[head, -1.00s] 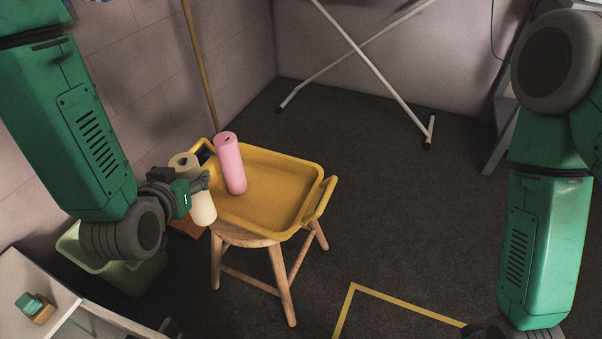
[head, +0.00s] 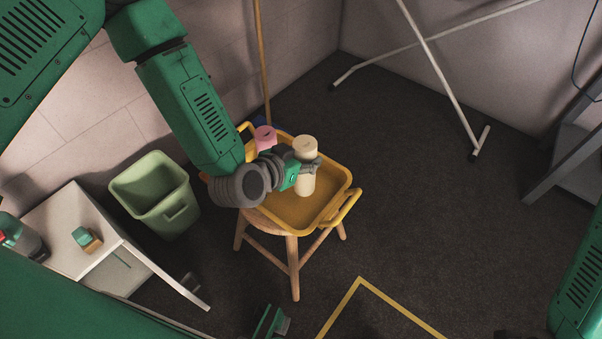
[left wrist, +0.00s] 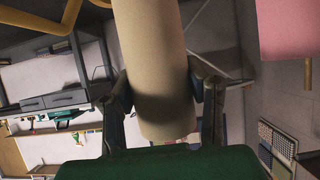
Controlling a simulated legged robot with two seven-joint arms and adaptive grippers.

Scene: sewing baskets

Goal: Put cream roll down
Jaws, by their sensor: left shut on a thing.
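The cream roll (head: 304,148) is upright over the yellow tray (head: 345,172) in the head view. My left gripper (head: 308,168) is shut around its sides. I cannot tell whether its lower end touches the tray. In the left wrist view the cream roll (left wrist: 155,75) sits between the two fingers (left wrist: 160,90). The pink roll (head: 265,132) stands to the left of the cream roll, partly hidden behind my left gripper. It also shows at the upper right of the left wrist view (left wrist: 285,28).
The tray rests on a wooden stool (head: 293,268). A green bin (head: 158,190) and a white cabinet (head: 75,215) stand to the left. A wooden pole (head: 262,65) rises behind the tray. White crossed legs (head: 440,80) stand at the back. The floor right of the stool is clear.

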